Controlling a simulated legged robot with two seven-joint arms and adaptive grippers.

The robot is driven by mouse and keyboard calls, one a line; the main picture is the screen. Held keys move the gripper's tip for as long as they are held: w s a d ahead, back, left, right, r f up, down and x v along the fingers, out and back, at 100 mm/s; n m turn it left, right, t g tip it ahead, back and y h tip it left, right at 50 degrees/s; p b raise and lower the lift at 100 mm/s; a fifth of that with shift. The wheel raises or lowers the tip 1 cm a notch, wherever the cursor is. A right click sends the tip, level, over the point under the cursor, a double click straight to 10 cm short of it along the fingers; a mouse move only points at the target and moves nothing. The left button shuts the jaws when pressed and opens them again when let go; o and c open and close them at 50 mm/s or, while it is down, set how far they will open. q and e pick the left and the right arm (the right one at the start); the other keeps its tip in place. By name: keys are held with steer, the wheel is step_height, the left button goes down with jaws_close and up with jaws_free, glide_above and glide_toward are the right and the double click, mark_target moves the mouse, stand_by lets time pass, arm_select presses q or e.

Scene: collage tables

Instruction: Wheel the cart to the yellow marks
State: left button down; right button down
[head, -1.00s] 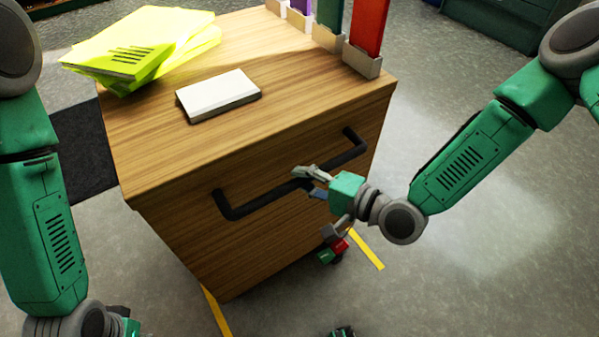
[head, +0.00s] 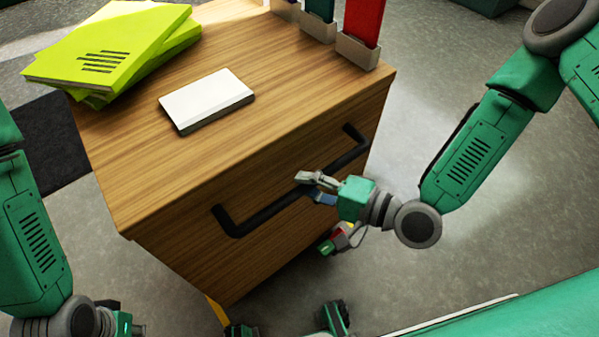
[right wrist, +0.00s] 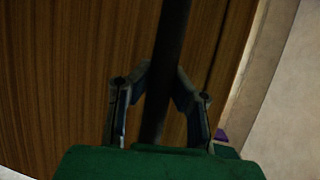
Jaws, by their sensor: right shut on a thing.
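The wooden cart (head: 215,265) stands in front of me, with a black bar handle (head: 262,217) on its near face. My right gripper (head: 314,187) is shut on the handle near its middle. In the right wrist view the dark handle bar (right wrist: 170,50) runs between the two fingers (right wrist: 157,95). A yellow floor mark (head: 217,313) shows beside the cart's lower near edge. Most of the marks are hidden by the cart. My left arm is at the left edge; the fingers of the left gripper cannot be made out.
Yellow-green books (head: 120,50), a white box (head: 206,100) and upright binders, one red (head: 362,20), are on the cart top. A dark mat (head: 45,145) lies on the floor at left. Grey floor (head: 450,260) is open at right.

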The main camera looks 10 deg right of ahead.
steer(key=shift+s+d+f, duration=0.25)
steer(key=shift+s+d, duration=0.2)
steer(key=shift+s, duration=0.3)
steer(key=c, duration=1.4)
jaws_free()
steer(key=shift+w+r, duration=0.1)
steer(key=v, duration=1.2)
